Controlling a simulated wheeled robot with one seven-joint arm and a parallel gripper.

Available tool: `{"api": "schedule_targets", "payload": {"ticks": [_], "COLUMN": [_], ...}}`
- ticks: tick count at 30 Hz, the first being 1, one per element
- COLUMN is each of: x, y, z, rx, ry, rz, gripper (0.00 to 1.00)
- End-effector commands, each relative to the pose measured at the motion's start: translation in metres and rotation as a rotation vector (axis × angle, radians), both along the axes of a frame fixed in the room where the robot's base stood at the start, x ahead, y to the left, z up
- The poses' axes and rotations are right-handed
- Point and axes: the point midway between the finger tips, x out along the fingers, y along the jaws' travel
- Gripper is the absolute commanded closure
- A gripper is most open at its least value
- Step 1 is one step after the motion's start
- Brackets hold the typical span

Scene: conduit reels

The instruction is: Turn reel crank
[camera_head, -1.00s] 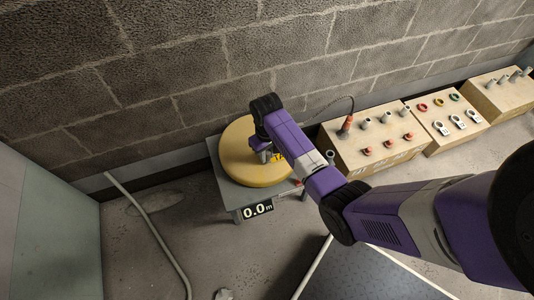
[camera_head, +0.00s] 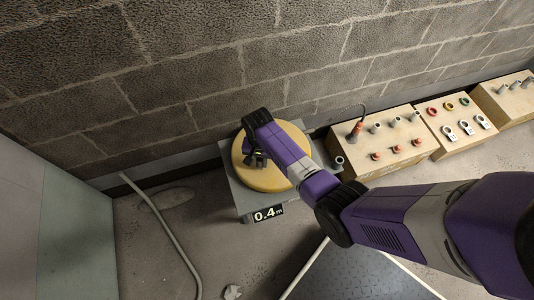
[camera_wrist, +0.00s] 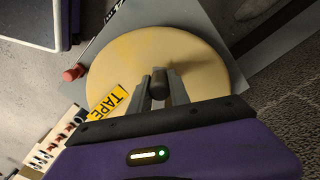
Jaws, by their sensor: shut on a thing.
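The yellow round reel (camera_head: 285,181) lies flat on a grey stand (camera_head: 228,172) against the block wall. Its display (camera_head: 268,214) reads 0.4 m. In the wrist view the reel (camera_wrist: 125,60) fills the middle, with a yellow TAPE label (camera_wrist: 107,103) near its edge. My gripper (camera_head: 256,160) is over the left part of the reel in the head view. In the wrist view my gripper (camera_wrist: 161,90) is shut on the dark upright crank knob (camera_wrist: 159,80). The rest of the crank is hidden under the fingers.
A red knob (camera_wrist: 74,73) sits at the stand's edge. Wooden boxes with grey posts and red parts (camera_head: 375,150) stand to the right along the wall. A pale conduit (camera_head: 165,230) runs across the floor at left, near a grey panel (camera_head: 55,220).

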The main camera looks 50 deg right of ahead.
Motion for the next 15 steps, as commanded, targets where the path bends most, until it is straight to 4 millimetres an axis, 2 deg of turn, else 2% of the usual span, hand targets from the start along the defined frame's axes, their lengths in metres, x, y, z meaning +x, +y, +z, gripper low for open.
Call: {"api": "schedule_targets", "payload": {"ticks": [6, 15], "x": [0.020, 0.046], "y": [0.007, 0.004], "z": [0.000, -0.001], "rx": [0.000, 0.000], "ry": [-0.004, -0.005], "rz": [-0.199, -0.486], "gripper": [1.00, 1.00]}}
